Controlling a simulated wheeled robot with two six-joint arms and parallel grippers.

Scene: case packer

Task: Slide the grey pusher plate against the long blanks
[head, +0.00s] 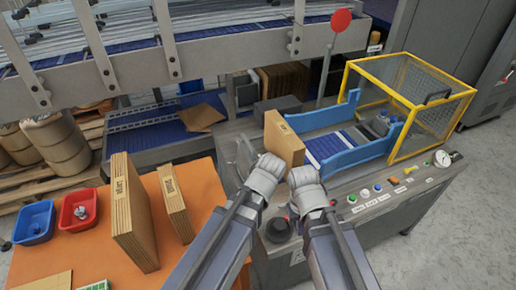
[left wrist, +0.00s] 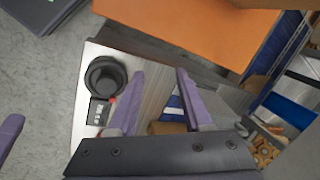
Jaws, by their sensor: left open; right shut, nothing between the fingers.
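A tan bundle of cardboard blanks (head: 284,141) with a small label stands upright on the steel machine deck, beside the blue guides. I cannot read whether it is the long blanks. A thin grey upright piece (head: 246,152), perhaps the pusher plate, shows just left of it, partly hidden by my left gripper. My left gripper (head: 268,160) is at the near left of the bundle; its open fingers show in the left wrist view (left wrist: 160,76) with nothing held between them. My right gripper (head: 301,172) is shut and empty, just in front of the bundle.
An orange table (head: 88,240) at left bears two more upright bundles (head: 136,210), a red bin (head: 79,209) and a blue bin (head: 34,222). A yellow-framed guard (head: 407,104) stands at right. A black round knob (left wrist: 104,76) is on the near deck.

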